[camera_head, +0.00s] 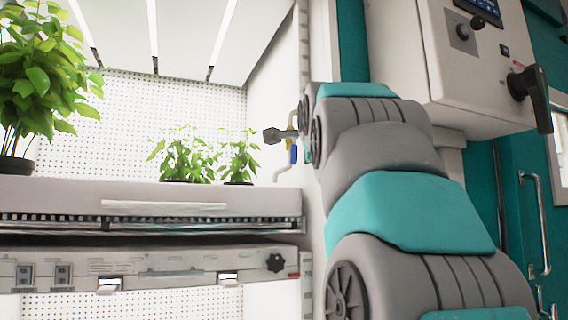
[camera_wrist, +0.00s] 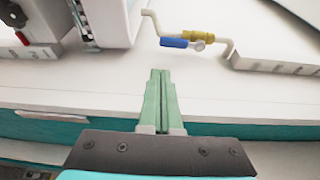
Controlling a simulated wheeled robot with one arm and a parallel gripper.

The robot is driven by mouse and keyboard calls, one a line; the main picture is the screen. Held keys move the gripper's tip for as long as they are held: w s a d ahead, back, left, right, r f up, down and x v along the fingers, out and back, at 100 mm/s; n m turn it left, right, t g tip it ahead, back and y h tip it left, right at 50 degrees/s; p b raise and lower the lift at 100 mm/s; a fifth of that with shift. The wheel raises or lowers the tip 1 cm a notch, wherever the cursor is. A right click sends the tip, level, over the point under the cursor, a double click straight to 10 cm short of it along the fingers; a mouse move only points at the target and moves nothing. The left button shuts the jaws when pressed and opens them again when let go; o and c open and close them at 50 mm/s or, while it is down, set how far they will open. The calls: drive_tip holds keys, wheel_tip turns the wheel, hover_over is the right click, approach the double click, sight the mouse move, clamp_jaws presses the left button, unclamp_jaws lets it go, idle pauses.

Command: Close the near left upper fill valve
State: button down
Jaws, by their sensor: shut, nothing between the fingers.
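The fill valve has a yellow body (camera_wrist: 198,36) and a blue lever (camera_wrist: 174,43), set in a bent cream pipe on a white wall in the wrist view. The lever lies roughly along the pipe run. In the head view the blue lever (camera_head: 293,154) points down beside the chamber's right wall, just left of my arm. My gripper (camera_wrist: 160,71) has green fingers, closed together and empty. In the wrist view its tips are below the lever in the picture, apart from it.
A shelf with a pale front (camera_head: 200,207) holds leafy plants (camera_head: 182,158) at the left. A control box (camera_head: 470,75) with a dark handle (camera_head: 529,90) stands right of my arm. In the wrist view, a pale slotted rail (camera_wrist: 275,55) is near the pipe's right end.

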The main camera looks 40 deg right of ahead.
sight(294, 148)
drive_tip(key=shift+r, duration=0.3)
drive_tip(key=shift+w+d, duration=0.1)
drive_tip(key=p+x, duration=0.2)
drive_tip(key=x, duration=0.7)
drive_tip(key=shift+w+d, duration=0.25)
drive_tip(key=shift+w, duration=0.1)
drive_tip(key=shift+s+a+m, duration=0.1)
drive_tip(key=shift+m, duration=0.3)
drive_tip(key=shift+f, duration=0.1)
